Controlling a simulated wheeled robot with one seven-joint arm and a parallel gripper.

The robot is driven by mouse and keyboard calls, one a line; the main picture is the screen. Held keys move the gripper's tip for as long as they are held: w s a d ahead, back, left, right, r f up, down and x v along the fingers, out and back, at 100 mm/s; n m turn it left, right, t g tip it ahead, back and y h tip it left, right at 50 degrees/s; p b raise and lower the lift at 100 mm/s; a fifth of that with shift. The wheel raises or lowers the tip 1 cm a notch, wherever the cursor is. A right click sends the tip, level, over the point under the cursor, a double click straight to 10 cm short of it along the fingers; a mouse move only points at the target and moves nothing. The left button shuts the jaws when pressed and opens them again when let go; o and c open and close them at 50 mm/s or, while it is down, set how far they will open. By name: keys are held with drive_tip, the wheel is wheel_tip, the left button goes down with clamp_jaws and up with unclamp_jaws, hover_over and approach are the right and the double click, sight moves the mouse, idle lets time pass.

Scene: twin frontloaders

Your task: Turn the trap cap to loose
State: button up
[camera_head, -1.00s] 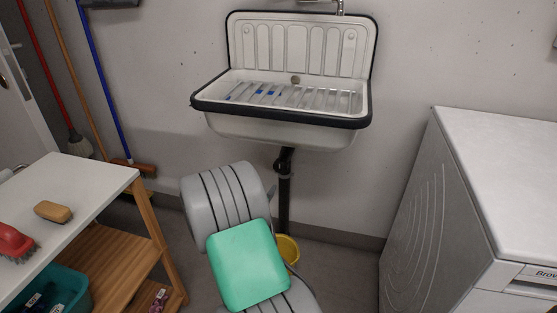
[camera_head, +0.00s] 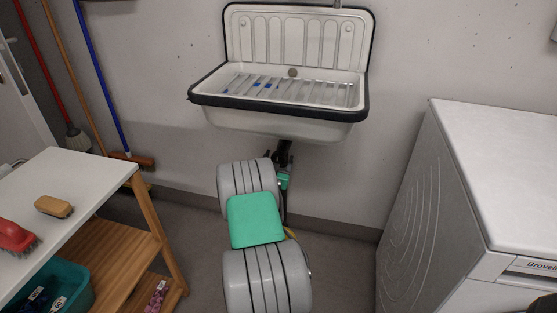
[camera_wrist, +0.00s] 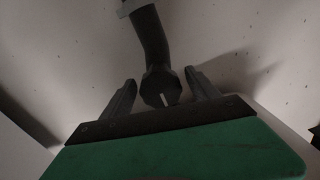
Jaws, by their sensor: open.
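The black trap cap (camera_wrist: 161,88) shows in the wrist view, on the end of a dark curved pipe (camera_wrist: 150,37). It has a pale line on its face, close to upright in the picture. My gripper (camera_wrist: 160,84) is open, with one finger on each side of the cap; a gap shows at the right finger, and contact at the left is unclear. In the head view the dark trap (camera_head: 284,151) hangs under the white sink (camera_head: 270,122). My arm hides its lower part and most of the fingers there.
A white-topped wooden shelf (camera_head: 85,180) with brushes stands at the left. A white front-loading machine (camera_head: 480,180) stands at the right. The wall is close behind the trap.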

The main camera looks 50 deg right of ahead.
drive_tip(key=c, duration=1.4)
drive_tip(key=shift+o, duration=0.2)
drive_tip(key=shift+n, duration=0.4)
drive_tip(key=n, duration=0.4)
drive_tip(key=shift+n, duration=0.3)
drive_tip(key=n+p, duration=0.1)
drive_tip(key=n, duration=0.4)
drive_tip(key=n+p, duration=0.1)
drive_tip(key=n, duration=0.4)
drive_tip(key=shift+n+g+p, duration=0.3)
drive_tip(key=shift+g+p, duration=0.05)
drive_tip(key=shift+g, duration=0.05)
drive_tip(key=n+p, duration=0.1)
drive_tip(key=n, duration=0.4)
drive_tip(key=shift+s+a, duration=0.1)
drive_tip(key=shift+n, duration=0.3)
